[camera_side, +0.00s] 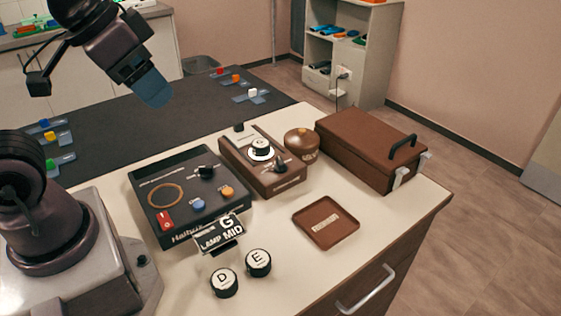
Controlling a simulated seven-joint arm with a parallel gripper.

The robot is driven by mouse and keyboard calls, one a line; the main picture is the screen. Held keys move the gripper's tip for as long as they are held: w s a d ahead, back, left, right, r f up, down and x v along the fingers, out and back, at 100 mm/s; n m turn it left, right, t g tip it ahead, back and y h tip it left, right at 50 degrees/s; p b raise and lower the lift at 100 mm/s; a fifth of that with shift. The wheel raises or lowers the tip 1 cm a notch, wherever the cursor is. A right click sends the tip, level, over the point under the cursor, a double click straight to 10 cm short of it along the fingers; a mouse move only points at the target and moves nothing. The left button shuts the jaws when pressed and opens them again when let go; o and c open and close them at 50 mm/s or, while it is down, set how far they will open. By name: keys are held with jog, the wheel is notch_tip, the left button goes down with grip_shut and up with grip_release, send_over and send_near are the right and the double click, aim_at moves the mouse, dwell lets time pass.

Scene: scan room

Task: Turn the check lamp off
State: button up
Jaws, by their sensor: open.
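A black control box (150,185) stands on the cream counter. Its top carries a red rocker switch (165,218), a blue button (198,204), an orange button (228,192), a black toggle or knob (205,171) and a tan ring. A small sign (219,233) at its front reads "LAMP MID" with a large G. Which part is the check lamp, and whether it is lit, I cannot tell. My gripper (153,92) is open and empty, with bluish fingertips, high above and behind the box, touching nothing.
Beside the box is a brown unit (262,180) with a dial and knob, then a brown domed object (302,143) and a brown case (365,145). A brown tray (326,240) and two round pieces, D (223,282) and E (258,262), lie in front. A dark mat (130,115) lies behind.

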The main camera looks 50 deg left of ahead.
jog(key=w+a+f+g, duration=0.2)
jog(key=w+f+g, duration=0.3)
jog(key=w, duration=0.6)
jog(key=m, duration=0.4)
send_near(280, 160)
notch_tip(280, 160, down, 9)
jog(key=shift+w+d+f, duration=0.1)
jog(key=c, duration=0.9)
